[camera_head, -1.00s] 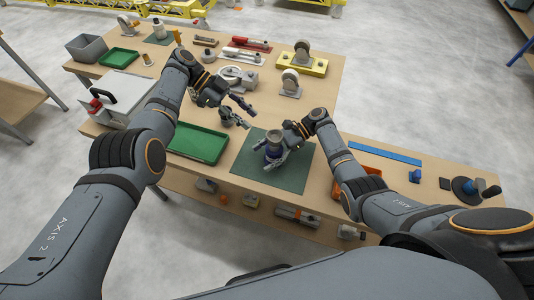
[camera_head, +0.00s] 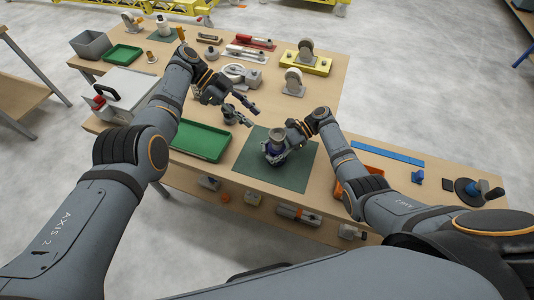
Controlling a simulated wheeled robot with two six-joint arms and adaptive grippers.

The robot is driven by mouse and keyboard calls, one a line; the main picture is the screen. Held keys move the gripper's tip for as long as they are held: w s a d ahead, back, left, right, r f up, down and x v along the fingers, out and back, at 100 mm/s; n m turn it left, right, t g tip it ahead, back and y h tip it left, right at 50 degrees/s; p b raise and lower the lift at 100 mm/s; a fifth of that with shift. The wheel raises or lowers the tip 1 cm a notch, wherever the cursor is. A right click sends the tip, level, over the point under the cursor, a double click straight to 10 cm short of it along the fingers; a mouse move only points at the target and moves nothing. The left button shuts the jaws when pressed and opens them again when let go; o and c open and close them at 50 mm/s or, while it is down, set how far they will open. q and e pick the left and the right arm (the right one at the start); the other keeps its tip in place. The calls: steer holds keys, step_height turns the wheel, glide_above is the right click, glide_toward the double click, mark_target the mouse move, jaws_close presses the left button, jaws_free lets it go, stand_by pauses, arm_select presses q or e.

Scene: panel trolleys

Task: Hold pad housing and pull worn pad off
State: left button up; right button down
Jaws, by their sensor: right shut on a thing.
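The pad housing (camera_head: 275,140) stands upright on a dark green mat (camera_head: 290,177) at the front of the bench. It has a greyish cup-like top and a purple-blue lower part. My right gripper (camera_head: 281,150) is shut on it from the right side and partly covers it. The worn pad cannot be told apart from the housing at this size. My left gripper (camera_head: 243,113) is open and empty. It is above the bench, behind and left of the housing, with its fingers spread apart.
A green tray (camera_head: 203,142) lies left of the mat. An orange bin (camera_head: 360,185) and a blue strip (camera_head: 387,153) are to the right. Caster wheels stand at the back, one on a yellow plate (camera_head: 305,63). A grey bin (camera_head: 91,44) is at the far left.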

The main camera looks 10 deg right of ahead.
steer(key=shift+c, duration=2.3)
jaws_free()
steer(key=shift+d, duration=0.15)
steer(key=v, duration=1.1)
steer(key=shift+w+d+r, duration=0.1)
steer(key=shift+d+r, duration=0.15)
steer(key=shift+d, duration=0.1)
